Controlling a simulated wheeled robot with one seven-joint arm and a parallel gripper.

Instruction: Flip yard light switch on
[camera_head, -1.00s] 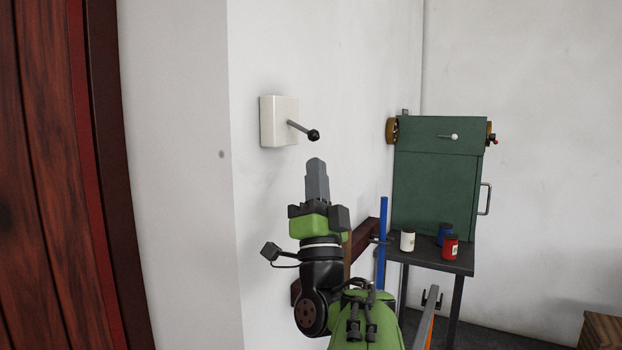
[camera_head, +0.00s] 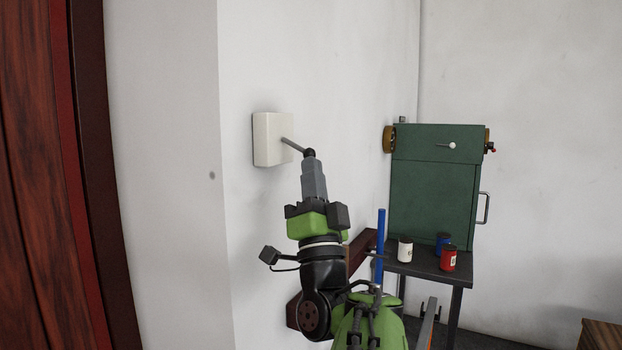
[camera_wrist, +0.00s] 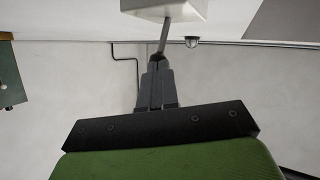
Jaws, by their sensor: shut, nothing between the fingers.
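The switch is a white box (camera_head: 268,139) on the white wall, with a grey lever (camera_head: 295,145) that sticks out to the right and slants down to a black knob (camera_head: 309,153). My gripper (camera_head: 312,165) is shut and points up. Its tips are right at the underside of the knob and partly cover it; I cannot tell for sure whether they touch. The wrist view shows the shut fingers (camera_wrist: 156,68) in line with the lever (camera_wrist: 164,37), which runs up to the white box (camera_wrist: 165,8).
A green cabinet (camera_head: 433,195) with a side handle stands at the right. A dark table (camera_head: 428,272) in front holds white, red and blue cans. A blue upright bar (camera_head: 380,245) stands near my arm. A wooden door (camera_head: 35,180) is at the far left.

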